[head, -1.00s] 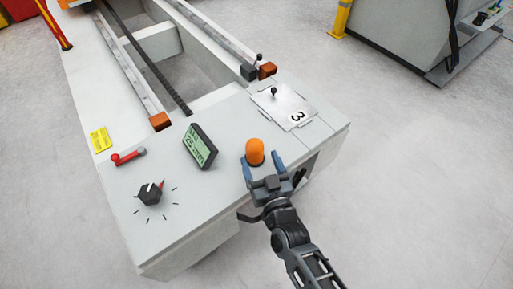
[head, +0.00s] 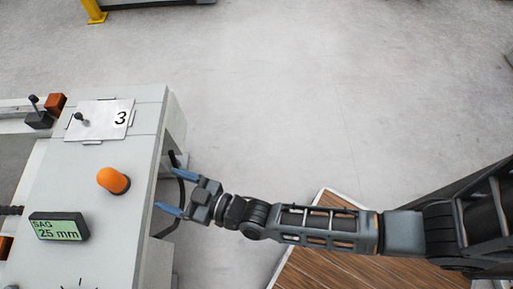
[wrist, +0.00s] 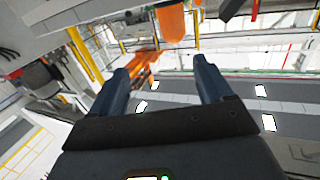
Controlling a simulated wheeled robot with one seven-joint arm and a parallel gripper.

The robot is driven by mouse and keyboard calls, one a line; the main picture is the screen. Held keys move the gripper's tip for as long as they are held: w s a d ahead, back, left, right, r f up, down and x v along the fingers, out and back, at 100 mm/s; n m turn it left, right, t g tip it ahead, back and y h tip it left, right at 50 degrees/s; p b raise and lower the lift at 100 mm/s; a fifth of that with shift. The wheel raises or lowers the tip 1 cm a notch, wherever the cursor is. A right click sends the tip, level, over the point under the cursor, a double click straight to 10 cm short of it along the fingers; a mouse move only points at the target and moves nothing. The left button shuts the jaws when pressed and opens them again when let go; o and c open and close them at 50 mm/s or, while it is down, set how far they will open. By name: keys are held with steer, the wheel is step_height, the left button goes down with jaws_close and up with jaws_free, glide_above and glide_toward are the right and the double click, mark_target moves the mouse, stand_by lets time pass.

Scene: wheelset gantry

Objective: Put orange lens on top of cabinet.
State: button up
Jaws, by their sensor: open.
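The orange lens (head: 113,181) is a small rounded dome standing on the pale grey top of a cabinet-like machine end (head: 95,215). It lies between the SAG display and the numbered plate. My gripper (head: 168,190) is open and empty, at the right edge of that top, apart from the lens. Its two blue fingers point left toward the lens. In the wrist view my gripper (wrist: 160,68) shows both fingers spread with nothing between them. An orange shape (wrist: 170,22) shows beyond the fingers there; I cannot tell whether it is the lens.
A display (head: 58,227) reads SAG 25 mm. A metal plate (head: 100,121) marked 3 has a small knob. An orange-brown block (head: 56,103) and a dark lever stand at the left. A slatted brown platform (head: 325,262) lies on the floor below my arm. Open floor spreads right.

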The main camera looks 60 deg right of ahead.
steer(key=s+d+r+h, duration=0.1)
steer(key=s+d+r, duration=0.15)
steer(key=s, duration=0.35)
steer(key=s+d+r, duration=0.1)
steer(key=s+d, duration=0.3)
steer(key=s, duration=0.1)
steer(key=s+d+r+m+g+h, duration=0.1)
steer(key=s+d+r, duration=0.2)
steer(key=s+r, duration=0.5)
steer(key=s+d+r+m+g+h, duration=0.1)
steer(key=s+d+r+h, duration=0.1)
steer(key=s+r, duration=0.6)
steer(key=shift+s+d, duration=0.35)
steer(key=shift+d, duration=0.45)
steer(key=shift+s+r, duration=0.15)
steer(key=shift+r, duration=0.35)
steer(key=shift+c, duration=0.2)
